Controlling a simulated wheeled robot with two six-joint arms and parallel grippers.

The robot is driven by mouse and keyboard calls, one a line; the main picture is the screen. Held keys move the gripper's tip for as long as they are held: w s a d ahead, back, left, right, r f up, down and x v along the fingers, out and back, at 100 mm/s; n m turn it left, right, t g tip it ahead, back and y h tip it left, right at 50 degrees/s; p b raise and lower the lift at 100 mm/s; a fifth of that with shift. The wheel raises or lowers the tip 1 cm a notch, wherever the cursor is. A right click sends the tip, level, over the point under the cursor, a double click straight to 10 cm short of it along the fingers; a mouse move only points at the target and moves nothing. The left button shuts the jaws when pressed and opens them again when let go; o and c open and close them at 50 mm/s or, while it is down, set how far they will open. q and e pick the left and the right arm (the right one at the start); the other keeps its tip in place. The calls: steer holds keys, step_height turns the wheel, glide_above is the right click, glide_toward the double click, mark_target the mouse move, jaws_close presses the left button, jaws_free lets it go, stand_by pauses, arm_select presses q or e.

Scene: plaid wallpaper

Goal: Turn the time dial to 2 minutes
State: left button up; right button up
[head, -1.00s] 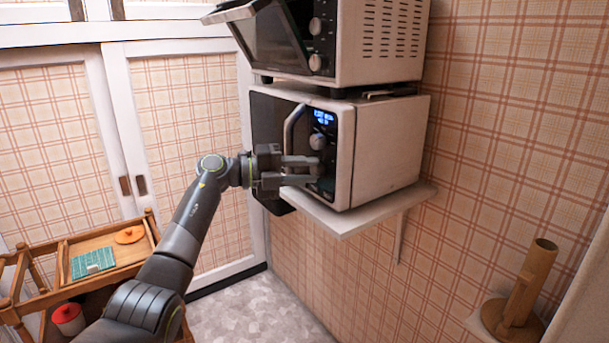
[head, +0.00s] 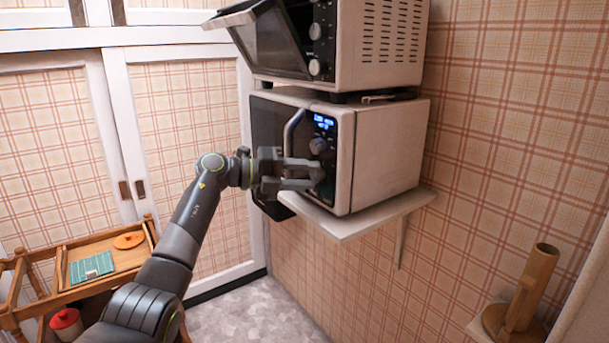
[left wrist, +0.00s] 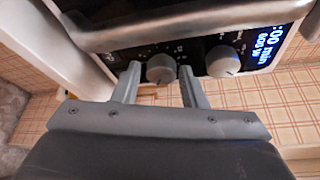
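The microwave (head: 385,150) stands on a wall shelf, with a lit blue display (head: 323,122) on its front panel. Below the display are an upper dial (head: 317,145) and a lower dial, mostly hidden by my fingers in the head view. In the left wrist view, the lower dial (left wrist: 161,68) sits between my fingertips, and the upper dial (left wrist: 222,62) is right of it, next to the display (left wrist: 266,42). The display partly reads ":00 min" and "600 W". My left gripper (head: 315,174) is open around the lower dial, with small gaps on both sides. My right gripper is out of view.
The microwave's curved handle (head: 291,130) is close beside the gripper. An oven (head: 375,45) with its door ajar sits on top. The white shelf (head: 350,226) is just below. A wooden cart (head: 25,305) stands at lower left.

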arm_select(q)
steer(key=shift+o, duration=1.1)
steer(key=b+v, duration=0.2)
steer(key=v, duration=1.5)
steer(key=shift+a, duration=0.2)
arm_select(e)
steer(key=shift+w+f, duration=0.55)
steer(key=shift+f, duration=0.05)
